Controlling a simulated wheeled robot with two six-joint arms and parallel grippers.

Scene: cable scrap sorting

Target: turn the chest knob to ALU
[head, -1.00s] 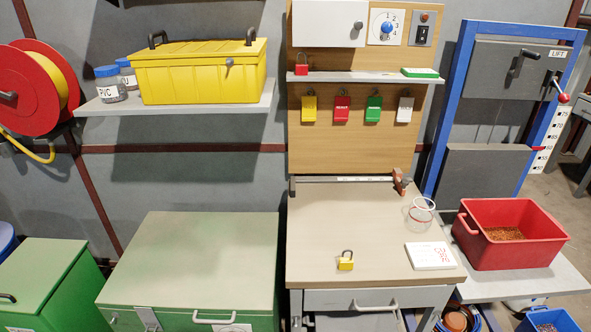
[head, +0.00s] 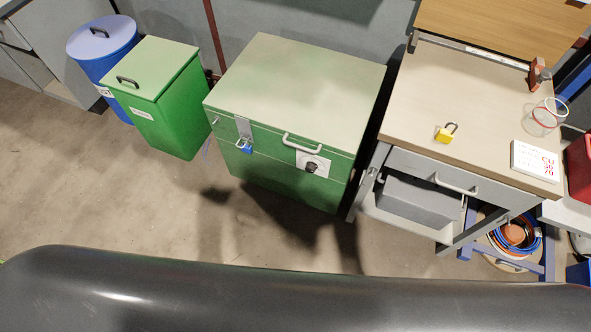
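The green chest (head: 296,95) stands on the floor in the middle of the head view, lid closed. The chest knob (head: 312,167) is a dark round knob on a white plate at the right of its front face. The plate's lettering and the knob's setting are too small to read. A blue padlock (head: 247,148) hangs at the hasp on the left of the front. A handle (head: 302,143) sits on the front near the lid edge. Neither gripper is in view. A large dark rounded shape fills the bottom of the picture.
A green bin (head: 158,95) and a blue drum (head: 103,50) stand left of the chest. The workbench (head: 405,120) stands close on its right, with a yellow padlock (head: 444,135) on top. Floor (head: 100,190) in front of the chest is clear.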

